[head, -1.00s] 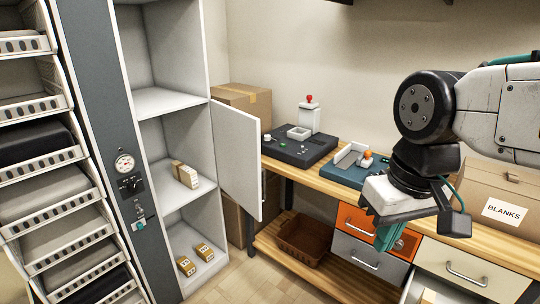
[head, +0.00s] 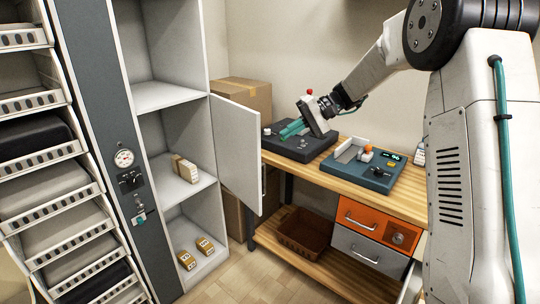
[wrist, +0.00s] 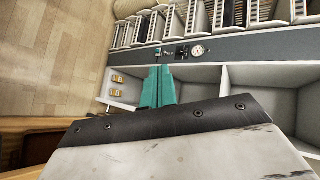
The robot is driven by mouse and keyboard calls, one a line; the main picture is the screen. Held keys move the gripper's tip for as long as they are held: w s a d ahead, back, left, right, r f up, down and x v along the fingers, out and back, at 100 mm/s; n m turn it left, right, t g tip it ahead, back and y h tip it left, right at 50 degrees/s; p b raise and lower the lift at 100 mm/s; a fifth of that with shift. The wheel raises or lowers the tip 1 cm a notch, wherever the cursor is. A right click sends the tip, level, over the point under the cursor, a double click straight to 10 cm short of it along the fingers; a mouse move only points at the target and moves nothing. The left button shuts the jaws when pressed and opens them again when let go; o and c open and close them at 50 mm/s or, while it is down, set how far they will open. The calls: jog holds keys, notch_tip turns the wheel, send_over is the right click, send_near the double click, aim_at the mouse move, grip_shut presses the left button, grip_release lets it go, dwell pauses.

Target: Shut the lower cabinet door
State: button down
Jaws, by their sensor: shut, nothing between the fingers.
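The lower cabinet door (head: 238,150) is a pale grey panel with a thin handle (head: 264,182) near its free edge. It stands wide open from the right side of the tall cabinet. My gripper (head: 290,130), with teal fingers, is to the right of the door, over the dark machine on the bench, apart from the door. It is shut and empty. In the wrist view the teal fingers (wrist: 157,88) point toward the open cabinet. I cannot clearly make out the door there.
Small boxes (head: 185,168) stand on the middle shelf, and more boxes (head: 205,245) on the cabinet floor. The wooden bench (head: 330,172) carries a dark machine (head: 283,146) and a blue-grey device (head: 375,172). Cardboard boxes (head: 245,92) stand behind the door. Floor in front is clear.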

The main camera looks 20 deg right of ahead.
jog(key=w+d+f+m+t+y, duration=0.1)
jog(key=w+d+f+t+y, duration=0.15)
jog(key=w+d+f, duration=0.5)
jog(key=w+d+f+m+t+y, duration=0.1)
jog(key=w+d+f+t+y, duration=0.2)
jog(key=w+f, duration=0.65)
jog(key=w+a, duration=0.1)
jog(key=a, duration=1)
jog(key=shift+a+h, duration=0.35)
